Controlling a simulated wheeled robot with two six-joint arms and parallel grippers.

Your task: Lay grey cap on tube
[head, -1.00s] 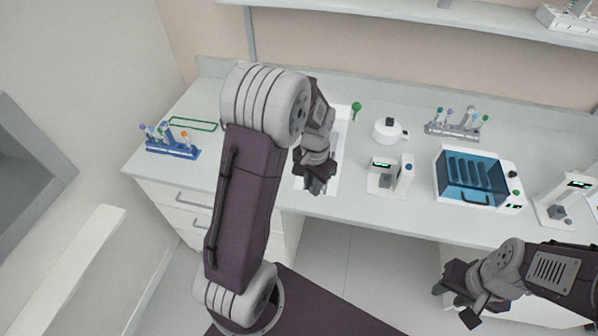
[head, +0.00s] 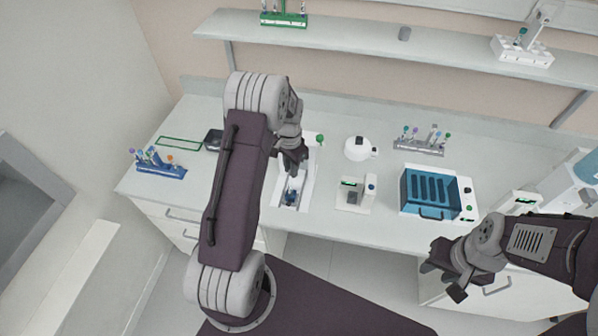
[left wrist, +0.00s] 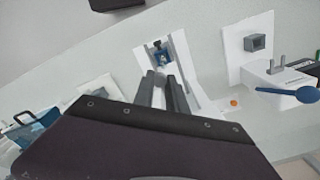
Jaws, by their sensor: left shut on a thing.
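A white station (head: 307,186) stands on the bench, with a small blue holder (head: 291,195) in it. The holder also shows in the left wrist view (left wrist: 163,52), just beyond my fingertips. A tube in the holder is too small to make out clearly. My left gripper (head: 292,165) is above the back part of the station. In the left wrist view its fingers (left wrist: 161,88) are shut on a small grey thing, apparently the grey cap (left wrist: 160,79), mostly hidden between them. My right gripper (head: 445,280) is open and empty in front of the bench, at the right.
A blue rack (head: 160,168) with several tubes stands at the left, a grey rack (head: 420,148) at the back right. A white device (head: 355,195), a round white device (head: 358,149) and a blue-lidded box (head: 430,194) stand to the right. A shelf (head: 350,36) runs above.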

